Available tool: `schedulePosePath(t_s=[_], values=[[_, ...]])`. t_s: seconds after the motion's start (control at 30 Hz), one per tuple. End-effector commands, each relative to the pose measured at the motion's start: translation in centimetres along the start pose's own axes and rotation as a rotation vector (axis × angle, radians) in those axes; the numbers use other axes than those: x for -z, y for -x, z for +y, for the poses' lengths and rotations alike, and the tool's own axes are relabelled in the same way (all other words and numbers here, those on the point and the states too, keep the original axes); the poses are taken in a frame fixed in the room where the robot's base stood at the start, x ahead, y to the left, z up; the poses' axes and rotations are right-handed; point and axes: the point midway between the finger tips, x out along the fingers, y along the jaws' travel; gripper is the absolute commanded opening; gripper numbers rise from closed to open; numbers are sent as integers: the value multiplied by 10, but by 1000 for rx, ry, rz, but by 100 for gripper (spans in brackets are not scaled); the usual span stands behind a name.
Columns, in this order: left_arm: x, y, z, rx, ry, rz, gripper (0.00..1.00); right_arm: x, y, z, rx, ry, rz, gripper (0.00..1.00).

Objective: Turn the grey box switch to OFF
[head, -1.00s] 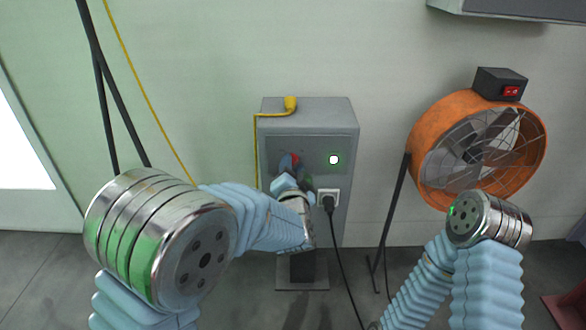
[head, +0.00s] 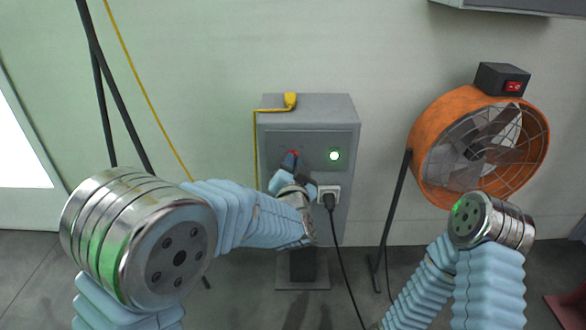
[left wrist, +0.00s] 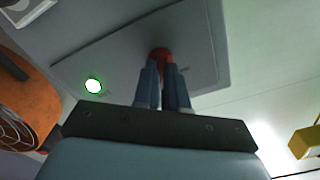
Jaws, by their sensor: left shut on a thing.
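The grey box (head: 310,117) stands on a short post against the wall. Its front panel has a red switch (head: 294,152) on the left and a lit green-white lamp (head: 334,156) on the right. My left gripper (head: 289,160) is at the panel, shut on the red switch. In the left wrist view, the fingers (left wrist: 162,68) close around the red switch (left wrist: 160,53), and the lamp (left wrist: 93,85) glows beside it. The fingers hide most of the switch, so its marking cannot be read. My right gripper is not in view; only that arm shows at right.
A black plug (head: 328,200) sits in the socket below the lamp, its cable hanging to the floor. A yellow plug (head: 290,100) with a cord lies on the box top. An orange fan (head: 428,130) stands to the right.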

Motion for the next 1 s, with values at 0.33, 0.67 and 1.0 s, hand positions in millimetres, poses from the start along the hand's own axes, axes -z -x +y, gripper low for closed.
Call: schedulePosePath(t_s=[0.33,0.67,1.0], values=[[-5,0,1,1,323,0,0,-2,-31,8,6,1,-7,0],[-5,0,0,1,636,0,0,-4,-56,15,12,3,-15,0],[-6,0,0,0,958,-1,0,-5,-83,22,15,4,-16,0]])
